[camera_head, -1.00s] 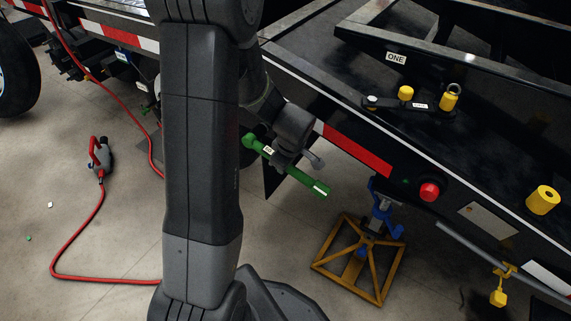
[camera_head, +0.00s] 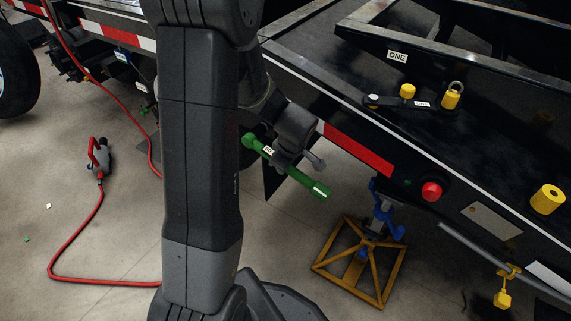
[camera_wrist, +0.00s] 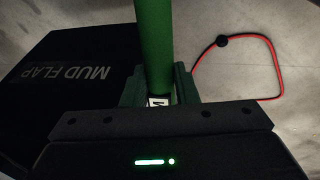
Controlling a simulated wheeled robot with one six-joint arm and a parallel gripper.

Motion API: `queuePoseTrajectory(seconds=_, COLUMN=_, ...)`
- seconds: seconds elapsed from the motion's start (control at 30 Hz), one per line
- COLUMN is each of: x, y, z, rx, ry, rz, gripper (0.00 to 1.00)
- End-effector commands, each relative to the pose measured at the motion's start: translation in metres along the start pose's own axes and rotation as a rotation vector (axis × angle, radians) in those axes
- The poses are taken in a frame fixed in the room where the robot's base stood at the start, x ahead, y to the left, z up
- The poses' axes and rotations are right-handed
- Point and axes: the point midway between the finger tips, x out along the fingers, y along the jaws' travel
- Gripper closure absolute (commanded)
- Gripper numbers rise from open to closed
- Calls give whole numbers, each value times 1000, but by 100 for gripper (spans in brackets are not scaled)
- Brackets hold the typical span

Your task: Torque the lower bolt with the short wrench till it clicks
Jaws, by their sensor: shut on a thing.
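A green wrench (camera_head: 300,179) with a small white label is in my gripper (camera_head: 284,160), which is shut on its middle. The wrench slants down to the right in the head view, in front of the trailer's side. In the wrist view its green shaft (camera_wrist: 153,45) runs up from the gripper's jaws (camera_wrist: 158,95). Part of the label shows between the jaws. My arm hides the area left of the wrench. I cannot make out the lower bolt in either view, and no contact between wrench and bolt is visible.
A black mud flap (camera_wrist: 75,85) hangs beside the wrench. A red hose (camera_head: 72,282) lies on the floor at left. A blue jack (camera_head: 382,212) stands on an orange frame stand (camera_head: 322,266). Yellow fittings (camera_head: 452,95) sit on the trailer (camera_head: 330,92).

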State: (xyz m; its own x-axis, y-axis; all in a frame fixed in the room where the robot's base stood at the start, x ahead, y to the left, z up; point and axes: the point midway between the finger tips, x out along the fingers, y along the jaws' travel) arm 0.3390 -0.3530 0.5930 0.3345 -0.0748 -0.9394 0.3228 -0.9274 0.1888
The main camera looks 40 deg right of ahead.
Motion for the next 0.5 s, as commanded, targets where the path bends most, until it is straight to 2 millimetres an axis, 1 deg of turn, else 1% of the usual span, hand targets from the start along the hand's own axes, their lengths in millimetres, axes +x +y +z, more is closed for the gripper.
queuePoseTrajectory(seconds=0.5, x=4, y=0, z=1, rx=6, ry=26, rz=2, gripper=100)
